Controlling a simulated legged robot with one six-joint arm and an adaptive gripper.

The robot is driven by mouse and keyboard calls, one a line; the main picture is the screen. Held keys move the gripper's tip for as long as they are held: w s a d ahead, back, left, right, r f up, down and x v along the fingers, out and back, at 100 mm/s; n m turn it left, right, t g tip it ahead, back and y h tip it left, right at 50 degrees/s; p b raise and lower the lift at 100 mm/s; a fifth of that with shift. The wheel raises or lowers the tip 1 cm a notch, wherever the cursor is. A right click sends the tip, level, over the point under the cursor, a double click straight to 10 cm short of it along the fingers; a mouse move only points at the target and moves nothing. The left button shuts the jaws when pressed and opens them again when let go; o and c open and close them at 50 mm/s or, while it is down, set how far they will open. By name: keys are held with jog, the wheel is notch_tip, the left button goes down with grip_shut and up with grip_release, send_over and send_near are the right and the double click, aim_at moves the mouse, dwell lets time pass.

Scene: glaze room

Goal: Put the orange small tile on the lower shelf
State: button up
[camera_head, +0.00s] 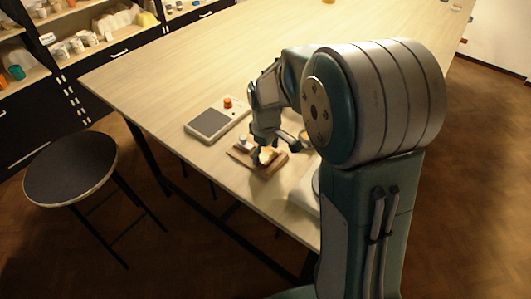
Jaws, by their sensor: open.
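My gripper (276,143) is open, low over the near side of the long pale table. Just beneath it a small brown wooden board (277,167) lies on the table. A small cream-to-orange piece (267,156) rests on this board, close below the fingers. I cannot tell whether it is the orange small tile or whether the fingers touch it. The gripper hides part of the board. Shelves with a pale shelf board (40,73) stand at the upper left, cut off by the picture edge. I cannot tell which one is the lower shelf.
A flat device with a dark pad (209,122) and a small orange object (228,102) lies left of the gripper. A round black stool (70,167) stands left of the table (190,75). The table's far part is mostly clear.

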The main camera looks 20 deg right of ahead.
notch_tip(320, 180, up, 10)
jog(key=s+r+m+t, duration=0.3)
jog(key=s+m, duration=0.1)
jog(key=s, duration=0.6)
jog(key=s+r+m+t, duration=0.2)
jog(key=s+m+t, duration=0.1)
jog(key=s, duration=0.8)
jog(key=m+g+y, duration=0.2)
jog(key=m+y, duration=0.1)
jog(key=m, duration=2.6)
send_near(266, 155)
jog(key=x, duration=0.9)
jog(key=shift+s, duration=0.1)
jog(key=c, duration=1)
jog(key=shift+c, duration=0.2)
